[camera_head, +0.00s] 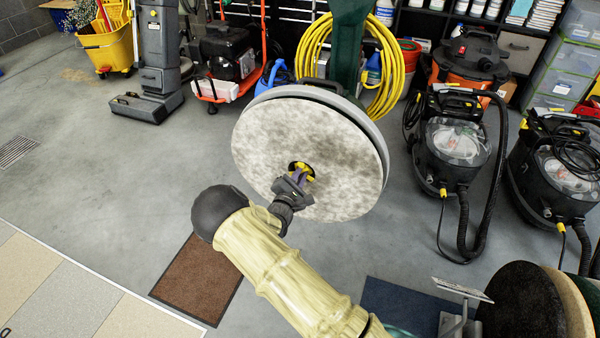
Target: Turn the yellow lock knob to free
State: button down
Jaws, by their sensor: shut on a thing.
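The yellow lock knob (309,173) sits at the centre of a round, mottled grey-white buffer pad (265,135). The pad faces me, tilted, on a grey disc-shaped head (374,126) under a dark green column (349,45). My gripper (299,177) reaches the pad's centre from below and is shut on the knob. Its fingers and wrist hide much of the knob, so only small yellow parts show around a dark recess. I cannot tell the knob's lock position.
Black floor machines (455,150) stand at the right, with dark hoses on the floor. A stack of round pads (525,303) is at the lower right. A brown mat (196,277) and a blue mat (400,306) lie below.

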jog(key=n+p, duration=0.1)
jog(key=n, duration=0.3)
jog(key=shift+n, duration=0.4)
jog(key=n, duration=0.4)
jog(key=shift+n, duration=0.3)
jog(key=c, duration=1.6)
grip_release()
jog(key=shift+o, duration=0.2)
jog(key=p+v, duration=0.2)
jog(key=v, duration=0.7)
